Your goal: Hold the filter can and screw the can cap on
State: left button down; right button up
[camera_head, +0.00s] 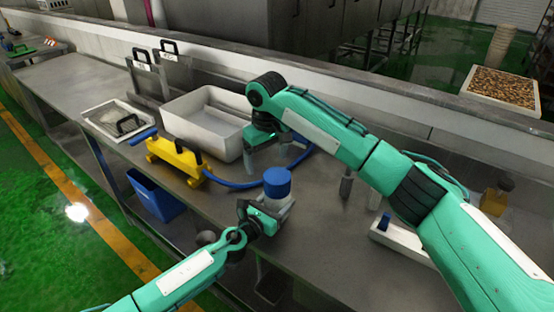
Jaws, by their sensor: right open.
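The filter can (274,202) is a pale cylinder standing near the front edge of the bench, mostly hidden by my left gripper. The blue can cap (277,181) sits on top of it, roughly level; I cannot tell how tightly it is seated. My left gripper (283,210) reaches in from the lower left, its fingers around the can's body, and appears shut on it. My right gripper (265,159) is open and empty, fingers pointing down, above and behind the cap and apart from it.
A white bin (205,118) stands behind, with a yellow block-like fixture (178,158) and a blue hose (232,184) in front. A shallow white tray (400,238) and an amber bottle (496,198) lie to the right, partly behind my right arm. A blue bin (155,195) is below the bench.

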aim_at(277, 175)
jog(key=n, duration=0.3)
jog(key=shift+d+n, duration=0.3)
jog(key=shift+d, duration=0.1)
jog(key=d+n, duration=0.1)
jog(key=n, duration=0.1)
jog(key=d+n, duration=0.1)
jog(key=n, duration=0.1)
jog(key=shift+s+f+g, duration=0.15)
jog(key=shift+f+g, duration=0.05)
jog(key=shift+g, duration=0.2)
jog(key=shift+f, duration=4.05)
jog(key=c, duration=1)
jog(key=o, duration=1.2)
jog(key=shift+c, duration=0.2)
jog(key=shift+r, duration=0.1)
